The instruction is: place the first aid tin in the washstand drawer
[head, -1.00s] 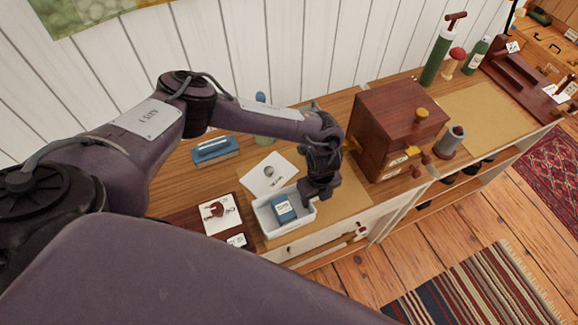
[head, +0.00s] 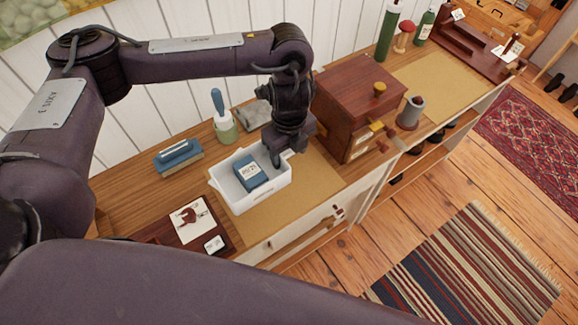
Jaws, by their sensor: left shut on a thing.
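A white open tray (head: 262,199) is at the mat's back left, with a small blue box (head: 262,178) with a white label inside. The label is too small to read, and I cannot tell if this is the first aid tin. My left gripper (head: 284,158) points down at the tray's right end and is shut, apparently on its rim; its fingertips are partly hidden. I cannot tell if the tray is lifted. A red-brown wooden cabinet (head: 345,90) with knobs and small label plates stands right of the gripper. No washstand drawer is clearly identifiable. My right gripper is out of view.
The tan mat (head: 315,182) is bare in front of the tray.

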